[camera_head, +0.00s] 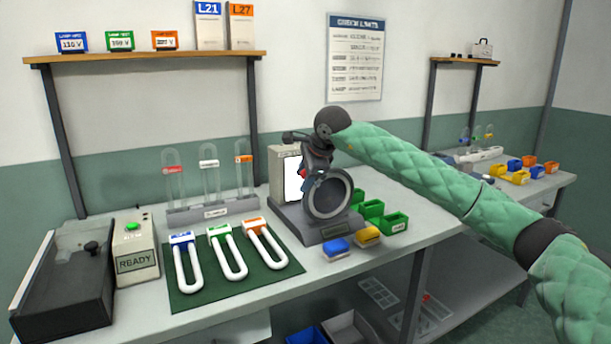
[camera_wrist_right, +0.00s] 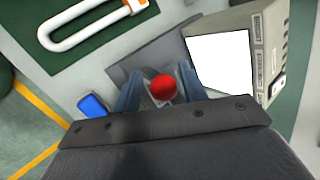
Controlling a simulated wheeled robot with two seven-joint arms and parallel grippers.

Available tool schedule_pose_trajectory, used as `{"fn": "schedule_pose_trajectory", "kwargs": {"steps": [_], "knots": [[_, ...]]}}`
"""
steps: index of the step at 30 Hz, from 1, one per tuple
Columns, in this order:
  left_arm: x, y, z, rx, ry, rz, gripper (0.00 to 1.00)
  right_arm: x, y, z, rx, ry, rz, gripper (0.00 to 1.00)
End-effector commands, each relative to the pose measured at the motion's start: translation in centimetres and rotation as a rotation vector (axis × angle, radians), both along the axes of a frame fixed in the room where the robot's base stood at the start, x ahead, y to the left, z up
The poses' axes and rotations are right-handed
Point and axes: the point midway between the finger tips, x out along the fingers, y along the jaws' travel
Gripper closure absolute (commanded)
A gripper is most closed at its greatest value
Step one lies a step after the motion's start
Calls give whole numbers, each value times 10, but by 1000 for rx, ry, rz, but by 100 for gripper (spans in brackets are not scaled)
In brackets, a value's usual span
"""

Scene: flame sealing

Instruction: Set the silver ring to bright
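The silver ring (camera_head: 328,197) stands upright on a dark grey base (camera_head: 338,230) near the middle of the table in the head view. A red knob (camera_wrist_right: 163,87) shows in the right wrist view; how it joins the ring is hidden. My right gripper (camera_head: 304,178) is at the upper left of the ring, pointing down. In the wrist view its two blue-grey fingers (camera_wrist_right: 160,90) stand apart on either side of the red knob, with a small gap visible at the left. No setting mark for bright is readable. My left gripper is not in view.
A box with a blank white panel (camera_head: 292,178) stands behind the ring. A green mat (camera_head: 218,290) with U-shaped white tubes lies to the left. A READY box (camera_head: 136,262) stands farther left.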

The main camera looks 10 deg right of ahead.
Motion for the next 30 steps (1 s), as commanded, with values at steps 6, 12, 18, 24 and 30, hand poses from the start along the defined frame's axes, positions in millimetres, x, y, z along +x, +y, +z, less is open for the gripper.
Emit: {"fn": "schedule_pose_trajectory", "kwargs": {"steps": [6,12,18,24,30], "knots": [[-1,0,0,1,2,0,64,1,-1,2,0,-3,-2,54],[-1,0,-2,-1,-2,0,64,-2,-4,8,1,-4,-3,54],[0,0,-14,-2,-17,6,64,-17,-11,32,0,-6,-2,54],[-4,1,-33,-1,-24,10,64,-30,-19,54,0,-4,-2,54],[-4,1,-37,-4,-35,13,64,-37,-22,65,1,-3,-1,54]]}}
